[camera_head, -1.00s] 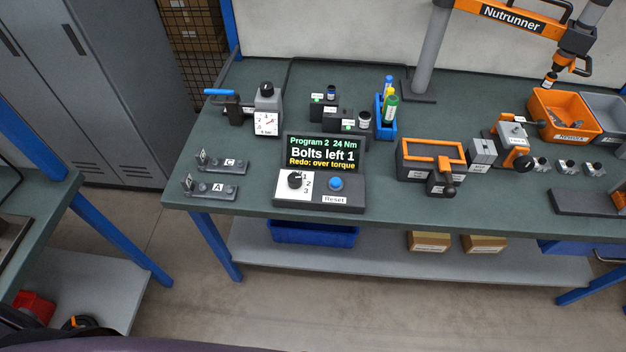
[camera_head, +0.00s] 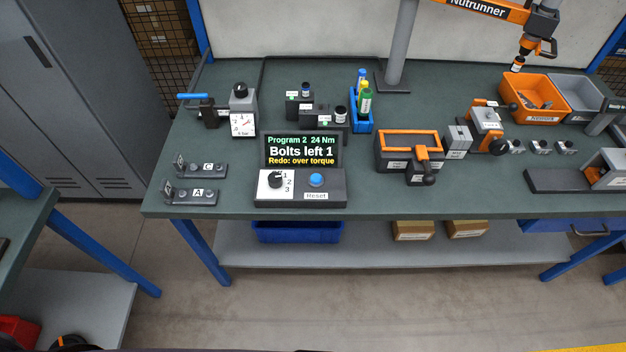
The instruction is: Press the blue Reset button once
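The blue Reset button (camera_head: 316,180) sits on the sloped front of a dark control box (camera_head: 330,199), above a white label reading Reset. A black rotary knob (camera_head: 275,180) with positions 1, 2 and 3 is left of it. The screen (camera_head: 301,151) behind reads "Program 2 24 Nm, Bolts left 1, Redo: over torque". The box stands near the front edge of the green workbench. Neither of my grippers is in view, and nothing touches the button.
Brackets A (camera_head: 190,196) and C (camera_head: 200,170) lie left of the box. An orange-framed fixture (camera_head: 410,150) stands to its right. A pressure gauge (camera_head: 242,123) and a blue bottle holder (camera_head: 361,112) are behind. The nutrunner (camera_head: 517,62) hangs at upper right. Floor in front is clear.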

